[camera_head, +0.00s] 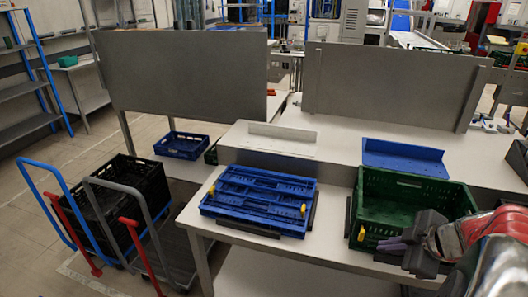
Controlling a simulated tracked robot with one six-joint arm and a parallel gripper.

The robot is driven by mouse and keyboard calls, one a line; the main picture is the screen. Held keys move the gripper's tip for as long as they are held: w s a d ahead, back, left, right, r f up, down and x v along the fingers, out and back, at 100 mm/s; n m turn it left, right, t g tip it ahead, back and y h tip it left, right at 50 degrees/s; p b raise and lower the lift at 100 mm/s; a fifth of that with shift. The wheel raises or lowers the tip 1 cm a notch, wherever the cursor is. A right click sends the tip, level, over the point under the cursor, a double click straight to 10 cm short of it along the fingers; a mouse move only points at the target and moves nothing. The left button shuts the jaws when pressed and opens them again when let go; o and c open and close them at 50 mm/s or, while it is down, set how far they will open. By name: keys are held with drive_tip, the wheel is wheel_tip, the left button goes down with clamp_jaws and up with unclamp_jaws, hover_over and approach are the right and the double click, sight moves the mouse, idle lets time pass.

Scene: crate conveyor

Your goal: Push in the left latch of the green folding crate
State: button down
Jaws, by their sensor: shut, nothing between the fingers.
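The green folding crate (415,187) stands on the table at the right, its walls up and its top open. Its left yellow latch (361,233) shows on the front side near the left corner. My gripper (384,245) is shut and empty, in front of the crate's front side. Its purple fingertips point left, a little right of the latch, with a small gap in the picture. I cannot tell whether the fingers touch the crate. My gripper and arm hide the right part of the front side.
A folded blue crate (258,196) with yellow latches lies left of the green crate. A blue panel (403,157) stands behind it. Grey boards (390,88) rise at the back. Trolleys with a black crate (138,178) stand at the left. The white tabletop between the crates is partly free.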

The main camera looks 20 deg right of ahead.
sight(362, 231)
drive_tip(key=shift+s+f, duration=0.1)
drive_tip(key=shift+s, duration=0.2)
drive_tip(key=w+d+f, duration=0.2)
drive_tip(key=w+f, duration=0.6)
drive_tip(key=w, duration=0.1)
drive_tip(key=shift+w, duration=0.15)
idle(0.6)
